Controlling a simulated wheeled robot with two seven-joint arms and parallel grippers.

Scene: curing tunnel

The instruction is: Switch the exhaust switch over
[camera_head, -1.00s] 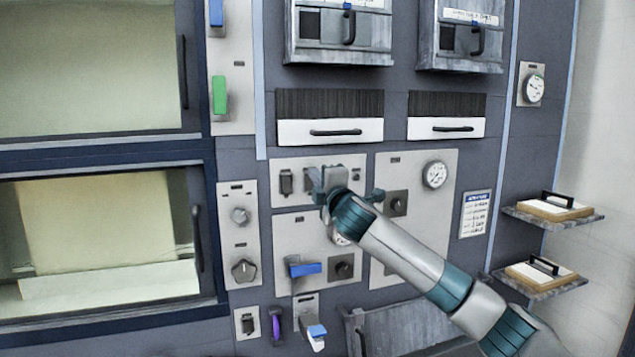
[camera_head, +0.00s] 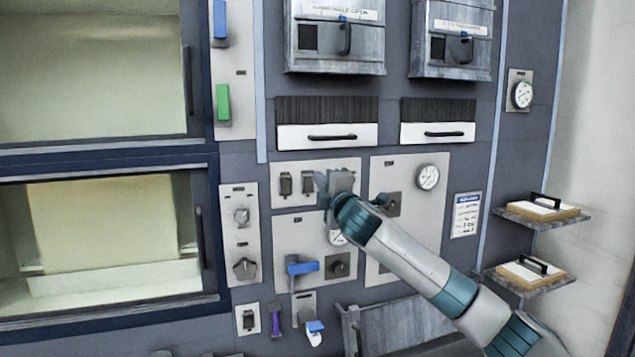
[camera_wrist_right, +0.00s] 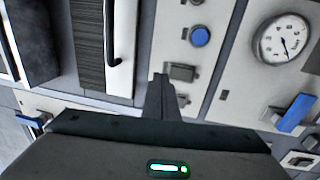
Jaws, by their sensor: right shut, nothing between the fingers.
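A light panel (camera_head: 296,201) in the middle of the wall carries a row of small controls. Two dark rocker switches (camera_head: 286,184) (camera_head: 307,183) show at its left. I cannot read the labels, so I cannot tell which is the exhaust switch. My right gripper (camera_head: 324,184) is shut and empty in front of this row, just right of the second rocker, and hides part of the panel. In the right wrist view the shut fingers (camera_wrist_right: 160,90) are beside a dark switch (camera_wrist_right: 181,72), with a blue button (camera_wrist_right: 200,37) beyond. Contact cannot be told. My left gripper is not in view.
Below are a blue-handled lever (camera_head: 302,266) and a dark knob (camera_head: 340,265). Two small shelves (camera_head: 537,220) (camera_head: 528,282) jut out at the far right.

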